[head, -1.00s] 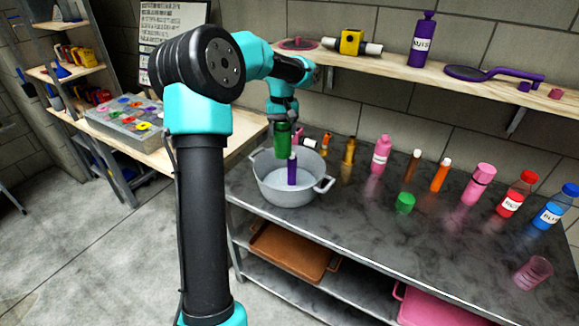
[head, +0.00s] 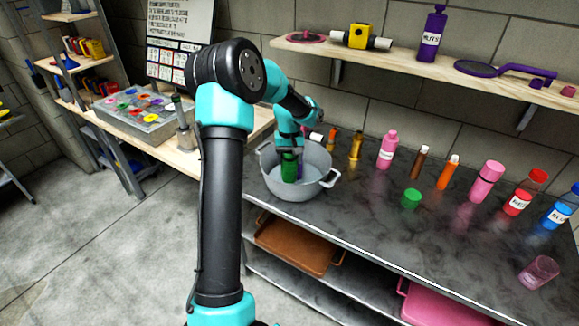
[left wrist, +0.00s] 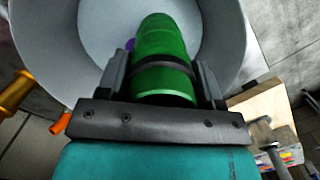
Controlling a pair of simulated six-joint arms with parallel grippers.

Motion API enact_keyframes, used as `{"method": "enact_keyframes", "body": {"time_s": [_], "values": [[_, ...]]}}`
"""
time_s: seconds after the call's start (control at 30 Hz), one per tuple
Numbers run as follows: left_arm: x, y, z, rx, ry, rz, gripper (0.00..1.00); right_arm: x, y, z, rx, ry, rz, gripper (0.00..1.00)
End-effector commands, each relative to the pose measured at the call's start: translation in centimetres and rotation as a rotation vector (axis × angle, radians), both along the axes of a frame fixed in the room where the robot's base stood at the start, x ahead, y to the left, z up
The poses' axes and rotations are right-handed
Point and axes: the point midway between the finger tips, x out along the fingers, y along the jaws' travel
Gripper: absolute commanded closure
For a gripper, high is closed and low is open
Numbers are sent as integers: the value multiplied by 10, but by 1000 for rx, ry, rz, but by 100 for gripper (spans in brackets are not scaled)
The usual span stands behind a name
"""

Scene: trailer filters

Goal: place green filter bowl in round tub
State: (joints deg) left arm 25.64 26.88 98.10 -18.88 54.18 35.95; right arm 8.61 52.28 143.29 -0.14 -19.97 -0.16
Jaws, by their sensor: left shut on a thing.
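The green filter bowl (head: 289,167) is a green cylinder held upright by my left gripper (head: 288,153), low inside the round tub. In the left wrist view the green filter bowl (left wrist: 164,60) lies between the two fingers of my left gripper (left wrist: 162,82), which is shut on it. The round grey tub (head: 308,191) with side handles stands at the left end of the dark counter, and its wall (left wrist: 42,40) surrounds the bowl in the wrist view. A purple item (head: 299,171) shows partly behind the green bowl inside the tub. My right gripper is not in view.
A green cap (head: 411,198) and several bottles, including a pink one (head: 388,149) and an orange one (head: 448,172), stand to the right on the counter (head: 380,225). A wall shelf (head: 400,63) runs above. The counter's front middle is clear.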

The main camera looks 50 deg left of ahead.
Motion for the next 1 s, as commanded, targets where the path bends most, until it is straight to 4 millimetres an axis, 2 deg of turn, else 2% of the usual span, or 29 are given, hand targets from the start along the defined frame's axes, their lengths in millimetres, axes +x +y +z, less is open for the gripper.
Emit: {"method": "enact_keyframes", "body": {"time_s": [0.27, 0.6, 1.0], "values": [[0, 0, -2, 0, 0, 0, 67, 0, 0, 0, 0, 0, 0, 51], [0, 0, -37, 0, 0, 0, 67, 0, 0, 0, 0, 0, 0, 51], [0, 0, -41, 0, 0, 0, 67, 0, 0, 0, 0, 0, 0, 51]]}}
